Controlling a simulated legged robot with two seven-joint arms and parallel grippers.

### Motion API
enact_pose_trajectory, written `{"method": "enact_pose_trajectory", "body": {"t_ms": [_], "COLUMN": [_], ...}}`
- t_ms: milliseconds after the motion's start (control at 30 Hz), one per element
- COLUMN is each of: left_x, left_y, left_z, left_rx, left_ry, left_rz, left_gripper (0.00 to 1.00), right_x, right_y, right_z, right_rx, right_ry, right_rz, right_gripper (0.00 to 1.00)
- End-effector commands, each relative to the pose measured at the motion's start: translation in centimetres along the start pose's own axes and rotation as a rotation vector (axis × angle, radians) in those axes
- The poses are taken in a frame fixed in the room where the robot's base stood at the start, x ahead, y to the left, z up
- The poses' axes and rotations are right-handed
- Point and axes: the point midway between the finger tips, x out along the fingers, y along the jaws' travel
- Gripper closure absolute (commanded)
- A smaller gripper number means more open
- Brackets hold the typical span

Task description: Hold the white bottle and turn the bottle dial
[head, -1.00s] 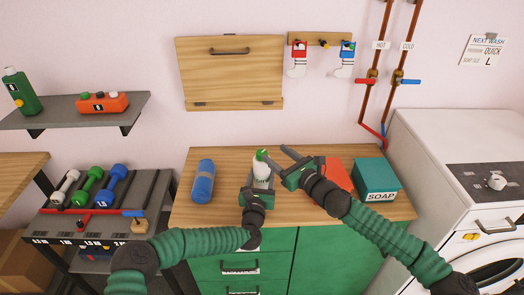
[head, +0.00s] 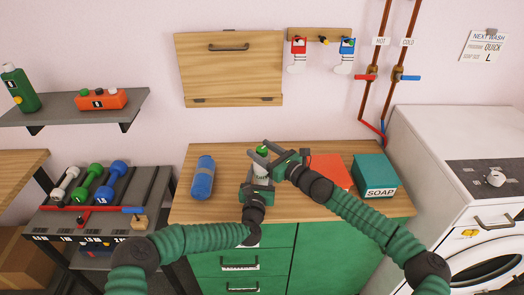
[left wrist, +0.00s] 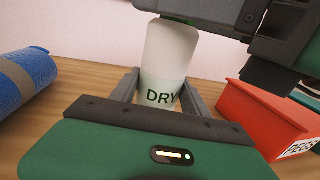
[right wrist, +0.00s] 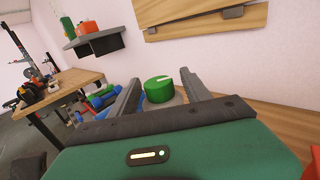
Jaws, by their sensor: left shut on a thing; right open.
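The white bottle (left wrist: 168,60) stands upright on the wooden counter, with "DRY" on its lower label in the left wrist view. My left gripper (left wrist: 160,90) is shut on the bottle's body from the front. The green bottle dial (right wrist: 158,88) is on top of the bottle, with a pale line across its face. My right gripper (right wrist: 158,90) is open, its fingers on either side of the dial; I cannot tell whether they touch it. In the head view the right gripper (head: 262,151) largely covers the bottle's top.
A blue roll (head: 202,180) lies left of the bottle. A red box (head: 331,171) and a teal SOAP box (head: 375,176) stand to the right on the counter (head: 300,207). A folded wooden wall panel (head: 229,70) hangs behind.

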Motion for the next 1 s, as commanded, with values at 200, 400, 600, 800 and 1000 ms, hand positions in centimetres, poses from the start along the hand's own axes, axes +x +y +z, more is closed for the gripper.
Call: {"method": "enact_pose_trajectory", "body": {"t_ms": [200, 400, 600, 800, 1000], "left_x": [0.00, 0.00, 0.00, 0.00, -0.01], "left_y": [-0.03, -0.01, 0.02, 0.04, -0.03], "left_z": [0.04, 0.04, 0.03, 0.02, 0.02], "left_rx": [0.000, 0.000, 0.000, 0.000, 0.000], "left_ry": [-0.001, -0.001, -0.001, -0.001, -0.001], "left_rz": [-0.001, 0.000, 0.000, 0.001, -0.001], "left_gripper": [1.00, 1.00, 1.00, 1.00, 1.00], "right_x": [-0.01, -0.02, -0.04, 0.12, 0.21], "right_y": [0.01, 0.00, -0.06, 0.22, 0.57], "right_z": [0.02, 0.03, 0.03, -0.07, -0.14], "right_rx": [0.000, 0.000, 0.000, 0.004, 0.007], "right_ry": [0.000, 0.000, 0.000, -0.003, -0.003], "right_rz": [0.000, 0.000, -0.001, -0.019, -0.139], "right_gripper": [0.51, 0.77, 1.00, 1.00, 1.00]}}
